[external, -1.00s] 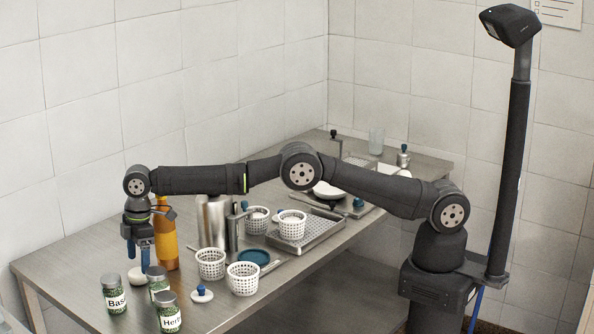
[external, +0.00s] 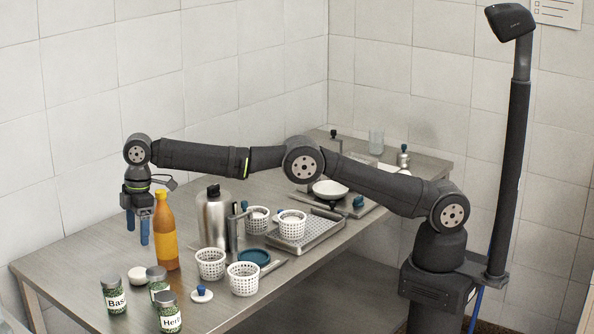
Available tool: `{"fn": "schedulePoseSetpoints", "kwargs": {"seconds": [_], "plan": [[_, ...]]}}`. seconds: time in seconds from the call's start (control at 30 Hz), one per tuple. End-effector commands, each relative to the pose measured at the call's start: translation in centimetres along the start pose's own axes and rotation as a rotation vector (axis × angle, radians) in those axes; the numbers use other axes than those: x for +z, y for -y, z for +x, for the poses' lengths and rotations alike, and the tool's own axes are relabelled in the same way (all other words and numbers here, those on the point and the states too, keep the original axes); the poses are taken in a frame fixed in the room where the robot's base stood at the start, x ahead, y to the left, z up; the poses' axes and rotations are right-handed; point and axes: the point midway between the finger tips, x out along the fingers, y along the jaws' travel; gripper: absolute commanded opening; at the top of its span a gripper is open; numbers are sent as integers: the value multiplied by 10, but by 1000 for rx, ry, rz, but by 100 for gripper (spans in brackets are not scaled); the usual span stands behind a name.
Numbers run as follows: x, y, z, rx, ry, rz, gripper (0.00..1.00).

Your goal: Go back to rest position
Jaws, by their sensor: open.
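My gripper (external: 138,232) hangs at the far left end of my outstretched arm, fingers pointing down. Its two blue fingers are apart with nothing between them. It is in the air above the table (external: 75,248), left of an orange bottle (external: 166,238) and above a small white round item (external: 138,275). The bottle stands upright and is seen close beside the gripper; whether they touch cannot be told. No wrist view is given.
Herb jars (external: 115,295) stand at the front left. White perforated baskets (external: 243,279), a steel flask (external: 214,222) and a teal lid (external: 256,257) are mid-table. A perforated tray (external: 318,236) lies behind. The table's left back is clear.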

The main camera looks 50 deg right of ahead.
Motion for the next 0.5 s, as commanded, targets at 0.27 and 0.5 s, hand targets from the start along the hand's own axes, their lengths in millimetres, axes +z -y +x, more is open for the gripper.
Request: {"fn": "schedulePoseSetpoints", "kwargs": {"seconds": [0.27, 0.5], "plan": [[1, 1, 45, -2, 4, 0, 74], [1, 1, 94, -2, 5, 0, 74]]}}
